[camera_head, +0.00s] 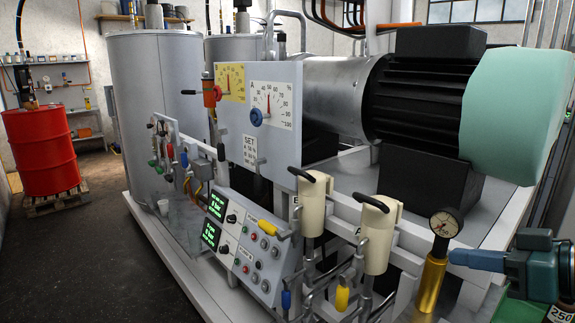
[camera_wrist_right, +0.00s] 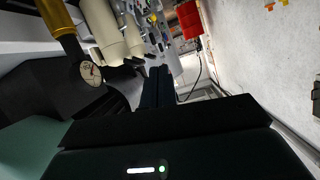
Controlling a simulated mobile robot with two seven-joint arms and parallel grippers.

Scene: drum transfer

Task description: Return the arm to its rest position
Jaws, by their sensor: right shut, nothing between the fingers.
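My right gripper (camera_head: 456,257) is at the lower right of the head view, teal, with its blue fingers pointing left and shut on nothing. The fingertips are beside a round pressure gauge (camera_head: 446,223) on a brass body (camera_head: 432,282); in the picture they lie just right of it, and I cannot tell the gap in depth. In the right wrist view the closed dark fingers (camera_wrist_right: 158,85) point away from the camera, empty. The gauge (camera_wrist_right: 90,73) shows there at the upper left. My left gripper is not in the head view.
Two cream cylinders (camera_head: 376,240) with black handles stand left of the gauge, above pipes and levers. A control panel (camera_head: 240,245) is in the middle front. A large motor (camera_head: 425,90) is behind. A red drum (camera_head: 42,150) stands on a pallet at far left, with open floor before it.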

